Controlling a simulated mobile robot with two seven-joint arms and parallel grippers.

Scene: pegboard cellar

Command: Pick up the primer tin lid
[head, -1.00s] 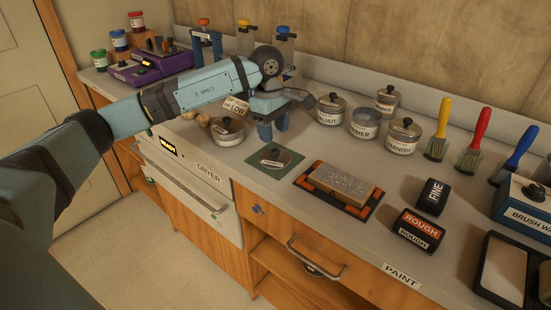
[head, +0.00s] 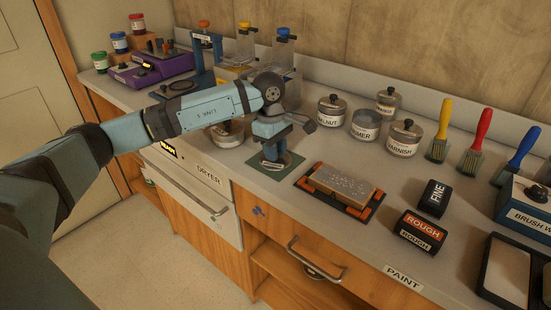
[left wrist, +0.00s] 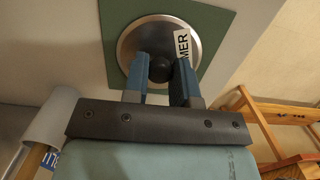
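The primer tin lid (left wrist: 128,45) is a round grey metal disc with a dark knob and a white label reading "MER" in the left wrist view. It lies flat on a green square mat (left wrist: 220,22). In the head view the lid sits mostly hidden under my left gripper (head: 279,156), on the mat (head: 291,166). In the left wrist view my left gripper's two blue fingers (left wrist: 161,64) stand on either side of the knob. Whether they press on it I cannot tell. The open primer tin (head: 366,126) stands behind, between two lidded tins. My right gripper is out of view.
A sanding block in an orange-black tray (head: 364,214) is just right of the mat. The walnut tin (head: 331,112) and varnish tin (head: 404,139) stand behind. Rough and fine blocks (head: 421,231) and brushes are further right. A lidded tin is partly behind my left arm.

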